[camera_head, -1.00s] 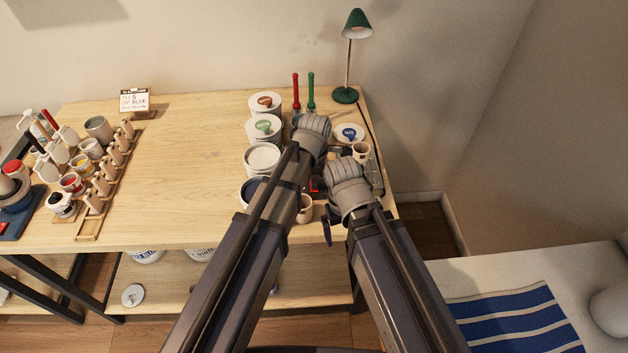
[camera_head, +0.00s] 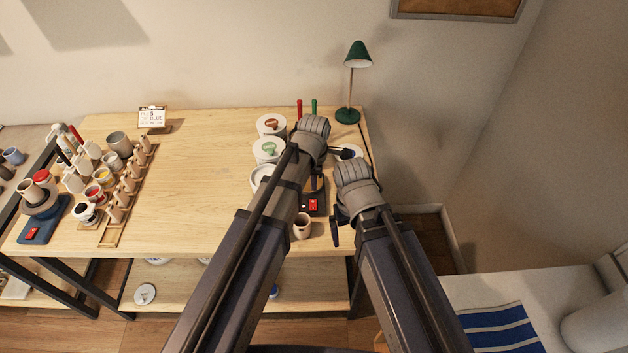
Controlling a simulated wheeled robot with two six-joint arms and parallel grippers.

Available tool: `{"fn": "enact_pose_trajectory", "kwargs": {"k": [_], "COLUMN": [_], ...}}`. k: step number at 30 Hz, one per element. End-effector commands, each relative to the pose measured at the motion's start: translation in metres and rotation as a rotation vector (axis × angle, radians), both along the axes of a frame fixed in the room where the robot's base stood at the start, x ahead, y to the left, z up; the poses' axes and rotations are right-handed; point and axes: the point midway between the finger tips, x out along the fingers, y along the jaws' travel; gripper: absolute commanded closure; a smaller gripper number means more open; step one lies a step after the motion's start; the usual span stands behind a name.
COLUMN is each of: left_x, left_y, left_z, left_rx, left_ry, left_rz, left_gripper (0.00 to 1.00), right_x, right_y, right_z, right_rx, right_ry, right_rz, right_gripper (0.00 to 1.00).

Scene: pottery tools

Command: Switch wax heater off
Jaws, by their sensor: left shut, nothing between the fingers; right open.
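My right gripper (camera_head: 336,232) is open, low by the table's right edge, to the right of the box. Its fingers are mostly hidden by its wrist.
A small cup (camera_head: 302,226) stands in front of the box. Lidded white jars (camera_head: 268,150) stand to the left, partly behind my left arm. A green lamp (camera_head: 347,116) is at the back. A blue device with another red switch (camera_head: 34,233) is far left. The table's middle is clear.

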Motion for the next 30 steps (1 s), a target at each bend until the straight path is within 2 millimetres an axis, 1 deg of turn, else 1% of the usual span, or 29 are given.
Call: {"fn": "enact_pose_trajectory", "kwargs": {"k": [1, 6, 19, 27, 30], "left_x": [-0.001, -0.003, -0.003, 0.012, 0.012], "left_y": [0.0, 0.0, 0.0, 0.0, 0.0], "left_z": [0.015, 0.029, 0.03, 0.031, 0.031], "left_rx": [0.0, 0.0, 0.0, 0.0, 0.0], "left_ry": [0.0, 0.0, 0.0, -0.001, -0.002], "left_rz": [0.0, 0.0, 0.0, 0.0, 0.0], "left_gripper": [1.0, 1.0, 1.0, 1.0, 1.0], "right_x": [0.0, 0.0, 0.0, 0.0, 0.0], "right_y": [0.0, 0.0, 0.0, 0.0, 0.0], "right_z": [0.015, 0.029, 0.029, 0.031, 0.031], "right_rx": [0.001, 0.001, 0.002, 0.002, 0.002], "right_ry": [0.0, 0.0, 0.0, 0.0, 0.0], "right_rz": [-0.002, -0.006, -0.007, -0.007, -0.007], "right_gripper": [0.03, 0.03, 0.03, 0.03, 0.03]}}
